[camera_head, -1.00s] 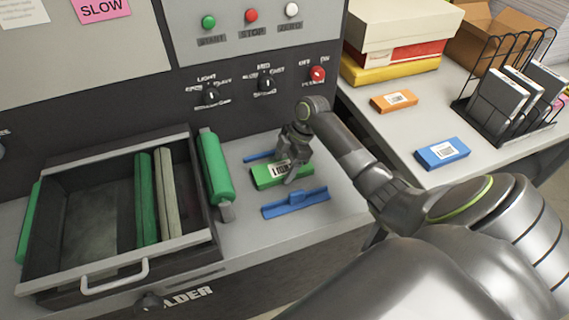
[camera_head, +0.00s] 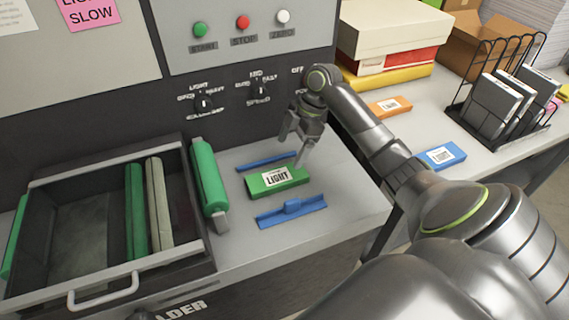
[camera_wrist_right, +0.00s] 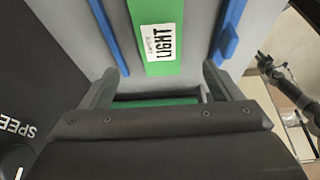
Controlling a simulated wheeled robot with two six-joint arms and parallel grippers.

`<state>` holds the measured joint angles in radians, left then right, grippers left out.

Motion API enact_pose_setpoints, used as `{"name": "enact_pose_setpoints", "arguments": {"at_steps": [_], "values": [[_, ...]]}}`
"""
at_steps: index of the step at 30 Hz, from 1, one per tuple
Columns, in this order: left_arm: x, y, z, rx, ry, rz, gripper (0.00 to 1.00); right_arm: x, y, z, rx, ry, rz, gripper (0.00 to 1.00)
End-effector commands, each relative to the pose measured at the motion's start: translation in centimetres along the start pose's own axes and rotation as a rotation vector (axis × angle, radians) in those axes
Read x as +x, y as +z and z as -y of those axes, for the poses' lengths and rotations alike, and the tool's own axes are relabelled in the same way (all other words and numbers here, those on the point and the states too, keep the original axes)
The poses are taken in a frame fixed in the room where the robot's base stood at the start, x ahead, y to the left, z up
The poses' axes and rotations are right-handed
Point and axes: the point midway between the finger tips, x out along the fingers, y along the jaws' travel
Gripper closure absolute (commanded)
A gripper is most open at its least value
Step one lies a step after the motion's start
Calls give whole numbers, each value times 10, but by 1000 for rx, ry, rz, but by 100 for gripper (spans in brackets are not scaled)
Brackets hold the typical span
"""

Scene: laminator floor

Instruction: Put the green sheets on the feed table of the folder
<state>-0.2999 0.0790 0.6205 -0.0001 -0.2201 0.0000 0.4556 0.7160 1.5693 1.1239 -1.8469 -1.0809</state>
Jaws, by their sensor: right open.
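The green sheets (camera_head: 277,187) are a flat green packet with a white "LIGHT" label. They lie on the grey feed table (camera_head: 350,200) of the folder, between two blue guides (camera_head: 291,211). In the right wrist view the packet (camera_wrist_right: 160,58) lies ahead of the jaws, between the guides. My right gripper (camera_head: 294,153) is open and empty, above the packet's back right side and apart from it. Its two fingers also show in the right wrist view (camera_wrist_right: 162,85). A small grey arm end (camera_wrist_right: 264,62) shows at that view's right; its jaw state is unclear.
A dark tray (camera_head: 85,225) with a handle and green and grey rollers stands left of the feed table. The control panel (camera_head: 250,50) rises behind. On the right-hand table are an orange packet (camera_head: 390,107), a blue packet (camera_head: 441,157), boxes and a wire rack (camera_head: 500,100).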

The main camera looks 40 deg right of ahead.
Motion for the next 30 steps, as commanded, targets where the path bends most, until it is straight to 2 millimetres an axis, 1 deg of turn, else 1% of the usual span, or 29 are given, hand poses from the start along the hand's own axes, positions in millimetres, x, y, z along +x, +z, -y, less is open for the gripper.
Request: {"name": "enact_pose_setpoints", "arguments": {"at_steps": [3,7,23,26,30], "values": [[5,0,0,0,0,0,64,-14,1,0,1,1,2,15],[5,0,0,0,0,0,64,-22,0,0,0,0,0,15],[5,0,0,0,0,0,64,-24,0,0,1,-1,0,15],[0,0,0,0,0,0,64,-28,-2,0,1,-1,0,15],[-23,-2,2,0,0,0,64,-50,-11,0,1,0,0,15]]}}
